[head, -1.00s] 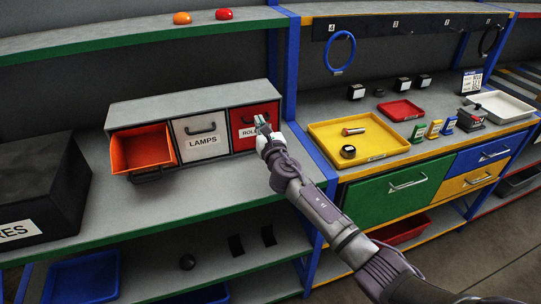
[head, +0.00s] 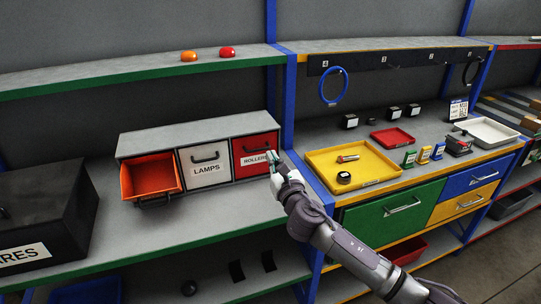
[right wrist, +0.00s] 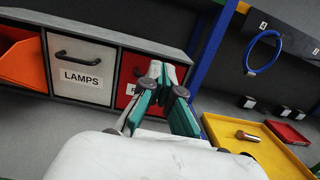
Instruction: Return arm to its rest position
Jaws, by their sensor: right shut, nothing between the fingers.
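My right gripper (head: 273,160) is shut and empty. In the head view it is in front of the right edge of the red drawer marked ROLLERS (head: 254,155), above the grey shelf. In the right wrist view its fingertips (right wrist: 163,72) meet and cover part of the red drawer's label (right wrist: 133,88). I cannot tell from these views whether the gripper touches the drawer front. The white LAMPS drawer (head: 207,166) is shut, and the orange drawer (head: 152,178) at the left is pulled out. My left gripper is not in view.
A blue upright (head: 311,185) stands right of my right gripper. Beyond it is a yellow tray (head: 320,158) holding a small cylinder and a black round part. A black box (head: 45,215) stands at the left. The grey shelf (head: 190,215) before the drawers is mostly clear.

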